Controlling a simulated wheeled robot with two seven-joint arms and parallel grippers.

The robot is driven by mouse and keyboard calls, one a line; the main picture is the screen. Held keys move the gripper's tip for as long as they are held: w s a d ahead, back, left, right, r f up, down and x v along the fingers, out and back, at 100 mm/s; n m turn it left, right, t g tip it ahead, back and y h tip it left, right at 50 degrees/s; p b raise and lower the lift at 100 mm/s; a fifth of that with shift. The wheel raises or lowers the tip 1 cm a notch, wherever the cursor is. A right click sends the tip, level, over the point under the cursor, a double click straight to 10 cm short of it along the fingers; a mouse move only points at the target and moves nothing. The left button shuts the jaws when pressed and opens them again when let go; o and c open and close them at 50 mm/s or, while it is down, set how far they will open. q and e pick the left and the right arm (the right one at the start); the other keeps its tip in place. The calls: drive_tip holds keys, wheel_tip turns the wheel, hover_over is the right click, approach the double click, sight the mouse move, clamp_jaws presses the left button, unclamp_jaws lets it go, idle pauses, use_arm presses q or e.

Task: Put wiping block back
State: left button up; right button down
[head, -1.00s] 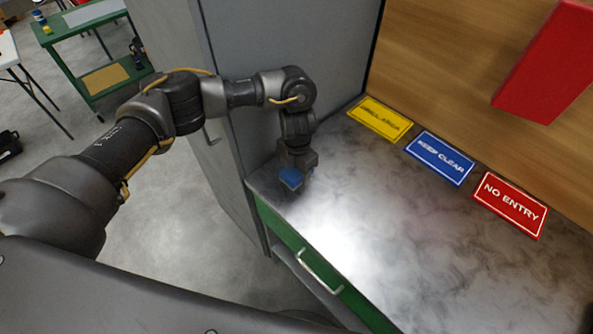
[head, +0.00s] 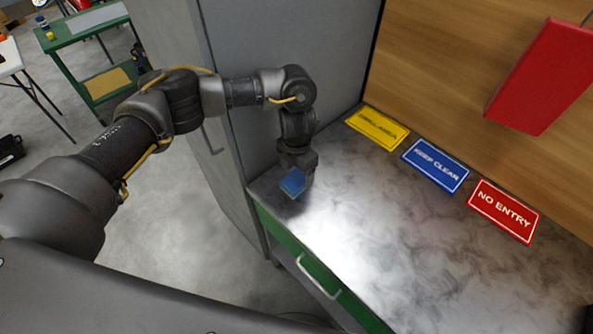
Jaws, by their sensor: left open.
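The blue wiping block (head: 292,183) is at the left end of the grey metal worktop (head: 370,230), near its front left corner. My left gripper (head: 300,168) points down right at the block and is open. The gripper's body hides the block's back part, and I cannot tell whether the fingers touch it. The block appears to rest on the worktop. My right gripper is not in view.
A yellow sign (head: 377,130), a blue "KEEP CLEAR" sign (head: 435,165) and a red "NO ENTRY" sign (head: 503,210) lie along the back. A grey cabinet (head: 280,40) stands close at left. A red box (head: 540,75) hangs above. The worktop's middle is clear.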

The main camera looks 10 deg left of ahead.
sight(297, 178)
use_arm(q)
wheel_tip(297, 178, up, 8)
drive_tip(key=p, duration=0.5)
